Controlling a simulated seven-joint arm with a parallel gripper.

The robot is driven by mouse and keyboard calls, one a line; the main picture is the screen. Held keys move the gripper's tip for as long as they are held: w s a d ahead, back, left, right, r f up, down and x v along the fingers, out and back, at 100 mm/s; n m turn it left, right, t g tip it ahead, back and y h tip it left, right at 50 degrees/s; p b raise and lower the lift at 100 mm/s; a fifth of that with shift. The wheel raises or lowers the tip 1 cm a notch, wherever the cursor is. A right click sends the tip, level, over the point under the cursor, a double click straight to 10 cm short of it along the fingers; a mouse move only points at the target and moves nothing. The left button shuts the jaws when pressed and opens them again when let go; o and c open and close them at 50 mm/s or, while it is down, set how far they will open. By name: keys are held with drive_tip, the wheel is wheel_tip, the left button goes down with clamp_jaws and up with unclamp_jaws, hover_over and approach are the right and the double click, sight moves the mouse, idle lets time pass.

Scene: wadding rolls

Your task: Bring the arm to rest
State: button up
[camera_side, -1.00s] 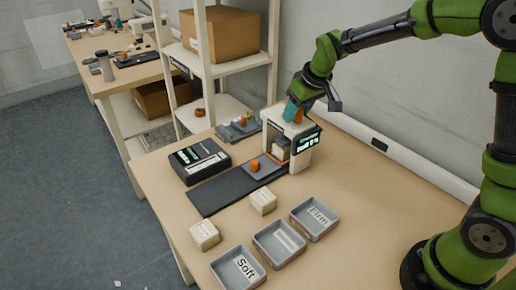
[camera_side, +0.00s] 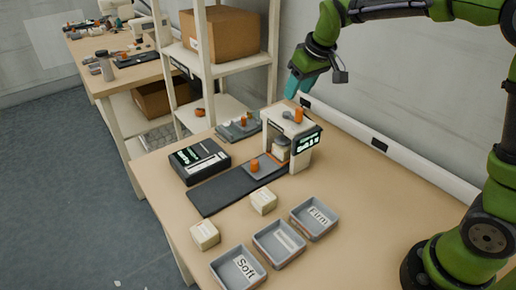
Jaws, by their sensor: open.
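My gripper (camera_side: 294,90), with teal fingers, is raised in front of the wall, above the white press-like device (camera_side: 302,157). It is open, with nothing seen in it. An orange piece (camera_side: 299,115) stands on top of the device, apart from the fingers. Three grey trays stand in a row: one labelled Soft (camera_side: 226,265), a middle one (camera_side: 270,258) whose label I cannot read, and one labelled Firm (camera_side: 309,233).
A dark mat (camera_side: 225,193) leads to the device, with a second orange piece (camera_side: 255,165) on a grey plate there. A black box with a display (camera_side: 199,160) lies beside it. A shelf with a cardboard box (camera_side: 220,34) stands behind. The table's right side is clear.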

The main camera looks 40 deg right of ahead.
idle(0.4)
drive_tip(key=s+a+m+t+y, duration=0.1)
drive_tip(key=s+a+m, duration=0.1)
drive_tip(key=s, duration=0.9)
drive_tip(key=s+a+m+t+y, duration=0.1)
drive_tip(key=s+m, duration=0.1)
drive_tip(key=s, duration=1)
drive_tip(key=shift+s+a+r+t, duration=0.2)
drive_tip(key=shift+a+r+t, duration=0.1)
drive_tip(key=shift+a+r, duration=0.15)
drive_tip(key=shift+o, duration=0.4)
